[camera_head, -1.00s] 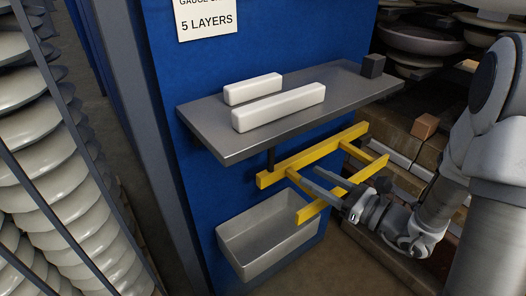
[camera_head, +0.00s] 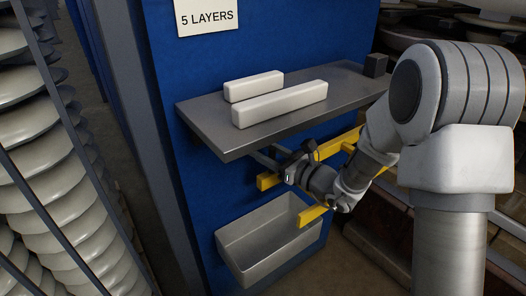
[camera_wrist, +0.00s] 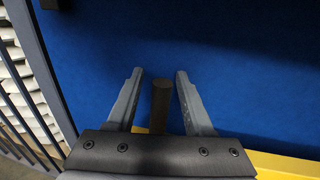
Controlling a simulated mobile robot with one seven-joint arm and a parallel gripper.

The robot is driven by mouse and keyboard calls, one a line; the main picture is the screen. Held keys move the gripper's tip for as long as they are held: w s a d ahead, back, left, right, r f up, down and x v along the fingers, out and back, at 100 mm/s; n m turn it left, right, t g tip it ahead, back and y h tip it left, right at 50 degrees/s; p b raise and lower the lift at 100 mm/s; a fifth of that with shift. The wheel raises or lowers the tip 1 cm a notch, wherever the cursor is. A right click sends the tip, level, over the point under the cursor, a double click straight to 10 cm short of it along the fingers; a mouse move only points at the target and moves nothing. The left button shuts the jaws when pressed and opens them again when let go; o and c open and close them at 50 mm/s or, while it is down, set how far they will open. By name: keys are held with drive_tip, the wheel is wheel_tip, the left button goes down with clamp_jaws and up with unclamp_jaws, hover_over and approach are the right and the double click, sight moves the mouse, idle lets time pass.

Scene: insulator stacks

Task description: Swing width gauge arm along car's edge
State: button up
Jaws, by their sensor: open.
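The yellow gauge arm (camera_head: 268,181) is a frame of bars under the grey shelf on the blue panel. Its front bar end (camera_head: 312,216) shows above the grey bin; my arm hides much of the rest. My gripper (camera_head: 268,158) is under the shelf's front edge, pointing left. In the wrist view my gripper (camera_wrist: 158,73) is open, with a dark upright post (camera_wrist: 160,105) between its fingers and a gap on each side. A yellow bar (camera_wrist: 285,165) lies below the gripper there. The car's edge at right is mostly hidden behind my arm.
The grey shelf (camera_head: 215,129) carries two white bars (camera_head: 280,103) and a dark block (camera_head: 376,65). A grey bin (camera_head: 250,259) hangs below. A sign reading 5 LAYERS (camera_head: 207,16) is above. Insulator stacks (camera_head: 65,180) stand at left behind dark bars.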

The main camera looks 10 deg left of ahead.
clamp_jaws()
idle(0.3)
idle(1.2)
